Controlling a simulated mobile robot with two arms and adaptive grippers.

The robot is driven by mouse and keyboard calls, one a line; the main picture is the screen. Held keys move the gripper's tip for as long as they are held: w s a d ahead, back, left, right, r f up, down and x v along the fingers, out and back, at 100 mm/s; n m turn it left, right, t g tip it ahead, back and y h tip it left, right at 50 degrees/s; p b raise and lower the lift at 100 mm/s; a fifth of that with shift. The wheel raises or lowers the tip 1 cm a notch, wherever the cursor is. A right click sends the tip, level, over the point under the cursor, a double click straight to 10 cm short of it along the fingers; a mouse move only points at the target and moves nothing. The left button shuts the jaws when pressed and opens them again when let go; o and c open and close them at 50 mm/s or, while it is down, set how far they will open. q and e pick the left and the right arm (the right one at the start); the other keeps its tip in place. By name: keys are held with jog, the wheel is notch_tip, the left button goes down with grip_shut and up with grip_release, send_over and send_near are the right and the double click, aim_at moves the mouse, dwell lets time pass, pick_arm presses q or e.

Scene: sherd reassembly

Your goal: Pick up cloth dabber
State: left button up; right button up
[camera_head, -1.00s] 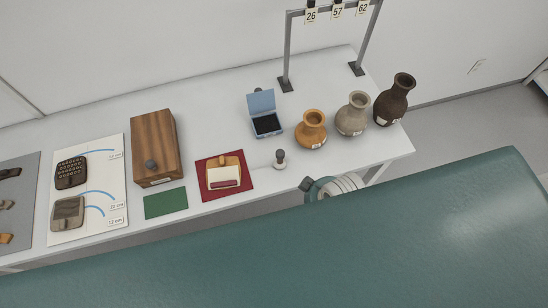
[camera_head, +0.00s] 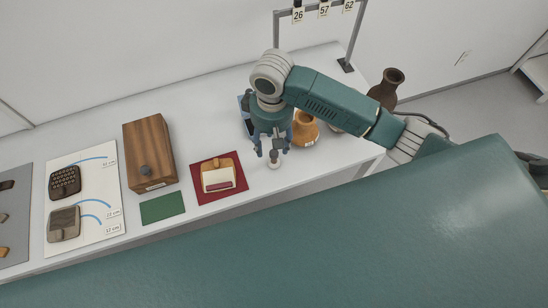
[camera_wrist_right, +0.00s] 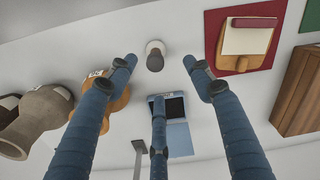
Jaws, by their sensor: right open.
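The cloth dabber, a small piece with a round white base and a dark grey knob (camera_head: 274,161), stands upright near the front edge of the table. It also shows in the right wrist view (camera_wrist_right: 155,57), top centre. My right gripper (camera_head: 273,152) is open above it, fingers pointing down. My left gripper is not in view.
The open blue box with a black pad (camera_wrist_right: 176,128) is behind the dabber, partly hidden by my arm. An orange vase (camera_head: 305,130) stands close right. A wooden piece with a white face (camera_head: 217,175) lies on a red mat (camera_head: 237,194) to the left.

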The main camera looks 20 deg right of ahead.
aim_at(273, 152)
jog(key=shift+d, duration=0.25)
notch_tip(273, 152, down, 5)
jog(key=shift+f+p, duration=0.1)
jog(key=shift+p, duration=0.25)
notch_tip(273, 152, down, 4)
jog(key=shift+s+f+p, duration=0.1)
jog(key=shift+s+p, duration=0.05)
jog(key=shift+p, duration=0.5)
jog(key=shift+f, duration=0.5)
jog(key=c, duration=1.2)
